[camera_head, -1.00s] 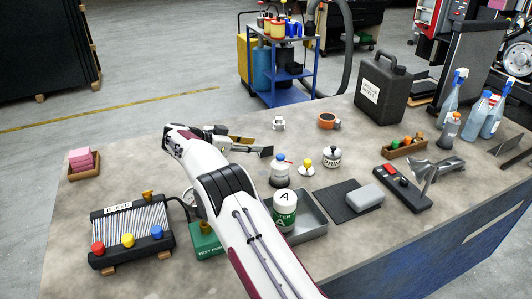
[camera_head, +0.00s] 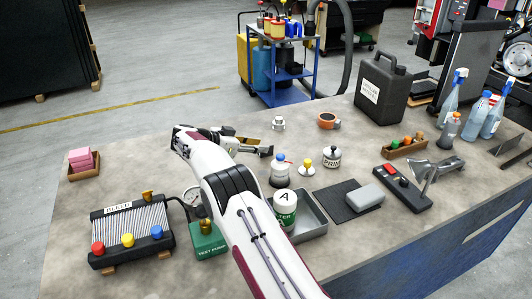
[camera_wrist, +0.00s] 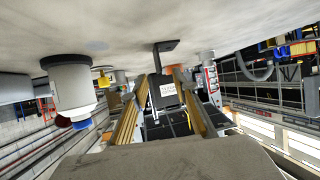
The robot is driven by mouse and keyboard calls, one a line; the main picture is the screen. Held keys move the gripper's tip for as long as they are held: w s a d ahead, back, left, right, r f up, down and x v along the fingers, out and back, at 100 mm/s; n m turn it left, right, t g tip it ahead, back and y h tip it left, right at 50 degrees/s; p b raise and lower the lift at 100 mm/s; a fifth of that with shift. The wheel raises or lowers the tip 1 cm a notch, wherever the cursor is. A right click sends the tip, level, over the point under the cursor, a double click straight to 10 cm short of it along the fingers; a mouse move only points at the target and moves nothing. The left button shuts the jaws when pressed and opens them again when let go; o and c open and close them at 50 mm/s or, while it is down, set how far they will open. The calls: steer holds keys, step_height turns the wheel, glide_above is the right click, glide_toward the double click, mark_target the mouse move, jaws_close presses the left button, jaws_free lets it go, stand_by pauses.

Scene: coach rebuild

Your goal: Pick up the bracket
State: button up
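A black angled piece, which looks like the bracket (camera_wrist: 166,47), stands on the table ahead of my gripper in the wrist view, where the table appears at the top. It has a flat plate and a stem. In the head view a dark piece that seems to be this bracket (camera_head: 266,150) shows at the end of my gripper (camera_head: 256,146). In the wrist view my gripper (camera_wrist: 158,98) has its two tan fingers apart, with nothing held between them. The bracket lies beyond the fingertips. Contact cannot be judged in the head view.
A bottle with a blue cap (camera_wrist: 72,88) stands close on the left in the wrist view. In the head view, a grey fitting (camera_head: 278,124), an orange clamp (camera_head: 327,121) and a black jerrycan (camera_head: 381,88) stand behind.

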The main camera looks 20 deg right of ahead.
steer(key=shift+d, duration=0.1)
steer(key=x, duration=0.3)
steer(key=shift+s+f, duration=0.1)
steer(key=shift+f, duration=0.2)
steer(key=shift+x, duration=0.85)
jaws_close()
